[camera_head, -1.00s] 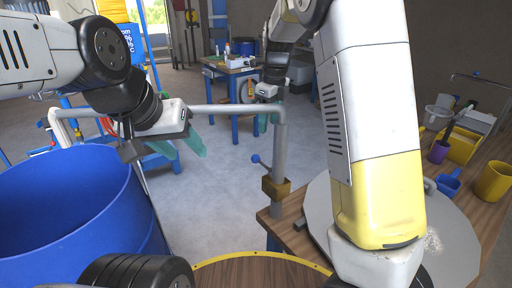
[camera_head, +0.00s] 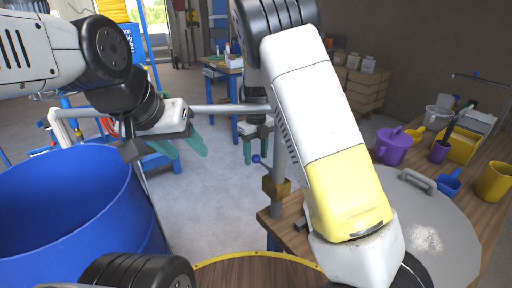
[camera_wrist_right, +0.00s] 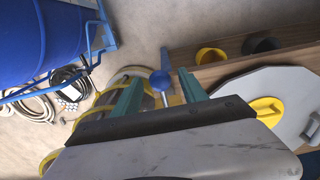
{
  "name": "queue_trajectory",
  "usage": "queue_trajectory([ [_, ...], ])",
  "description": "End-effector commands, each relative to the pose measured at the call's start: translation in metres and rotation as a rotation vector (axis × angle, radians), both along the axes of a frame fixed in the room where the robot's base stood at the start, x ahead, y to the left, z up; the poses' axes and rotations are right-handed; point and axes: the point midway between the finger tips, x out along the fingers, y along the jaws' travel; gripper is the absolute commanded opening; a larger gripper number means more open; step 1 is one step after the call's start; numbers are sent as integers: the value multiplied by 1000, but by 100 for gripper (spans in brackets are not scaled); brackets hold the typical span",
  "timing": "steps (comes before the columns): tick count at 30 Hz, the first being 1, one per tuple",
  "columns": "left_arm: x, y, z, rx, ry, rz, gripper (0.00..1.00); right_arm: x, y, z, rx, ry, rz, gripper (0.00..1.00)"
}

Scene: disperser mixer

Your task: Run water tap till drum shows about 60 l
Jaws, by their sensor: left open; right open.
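The blue drum (camera_head: 75,205) stands open at the left in the head view; its water level and any scale are hidden. A grey pipe (camera_head: 230,109) runs above the floor gap to an upright with a brass valve block (camera_head: 276,188). The tap lever ends in a blue ball (camera_head: 256,158). My right gripper (camera_head: 256,158) is open around the lever end in the head view. In the right wrist view the blue ball (camera_wrist_right: 160,80) shows between the two green fingers; contact cannot be told. My left gripper (camera_head: 190,156) is open and empty beside the drum.
A blue workbench (camera_head: 222,70) stands behind.

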Motion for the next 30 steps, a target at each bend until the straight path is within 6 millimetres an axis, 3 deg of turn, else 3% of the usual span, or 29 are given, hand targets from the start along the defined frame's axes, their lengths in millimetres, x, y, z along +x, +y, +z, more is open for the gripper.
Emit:
queue_trajectory([
  [6,0,0,0,0,0,0,50,0,0,-1,0,0,0,50],
  [14,0,0,0,0,0,0,50,0,0,0,0,0,0,1],
  [30,0,0,0,0,0,0,50,0,0,0,1,-1,0,0],
])
